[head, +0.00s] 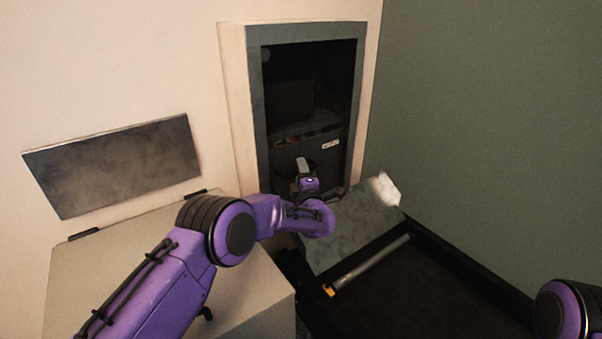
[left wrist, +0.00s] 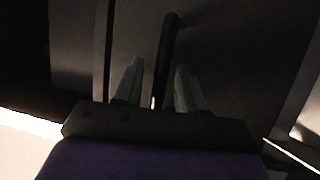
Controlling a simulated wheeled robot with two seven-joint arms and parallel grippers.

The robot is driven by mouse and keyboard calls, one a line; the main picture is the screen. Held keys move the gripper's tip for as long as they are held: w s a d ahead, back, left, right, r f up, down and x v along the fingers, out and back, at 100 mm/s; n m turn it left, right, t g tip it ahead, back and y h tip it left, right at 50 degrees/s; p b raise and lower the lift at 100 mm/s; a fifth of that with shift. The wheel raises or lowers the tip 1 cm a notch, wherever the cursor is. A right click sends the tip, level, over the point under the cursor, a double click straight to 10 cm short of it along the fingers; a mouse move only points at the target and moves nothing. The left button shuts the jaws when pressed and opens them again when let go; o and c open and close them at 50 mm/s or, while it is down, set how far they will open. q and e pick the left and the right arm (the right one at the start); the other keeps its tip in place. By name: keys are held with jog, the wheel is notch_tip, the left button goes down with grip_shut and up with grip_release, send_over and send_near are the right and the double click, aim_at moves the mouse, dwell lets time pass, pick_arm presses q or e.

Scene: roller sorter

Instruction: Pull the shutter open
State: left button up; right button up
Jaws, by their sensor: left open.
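A tall opening with a grey frame (head: 255,110) is set in the pale wall. Inside it is a dark grey panel (head: 318,158) with a small white label; I take this as the shutter, though its edges are hard to make out. My left gripper (head: 303,165) is in front of the panel's lower part. In the left wrist view its two fingers (left wrist: 157,88) are apart, with a dark bar-like handle (left wrist: 167,50) between them. Whether the fingers touch the bar is not clear. My right gripper is out of view; only part of my right arm shows at the lower right.
A tilted grey board (head: 345,228) lies below the opening, with a metal bar with a yellow end (head: 368,266) along its near edge. A pale cabinet (head: 120,255) stands at left under a grey wall panel (head: 115,165). A green wall (head: 490,130) closes the right.

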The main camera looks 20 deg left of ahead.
pick_arm(q)
grip_shut()
notch_tip(320, 180, up, 21)
jog(key=p, duration=1)
jog(key=shift+f, duration=0.2)
jog(key=shift+r, duration=0.1)
grip_release()
jog(key=v, duration=1)
jog(key=shift+s+d+b, duration=0.15)
jog(key=shift+s+b, duration=0.1)
jog(key=shift+b, duration=0.15)
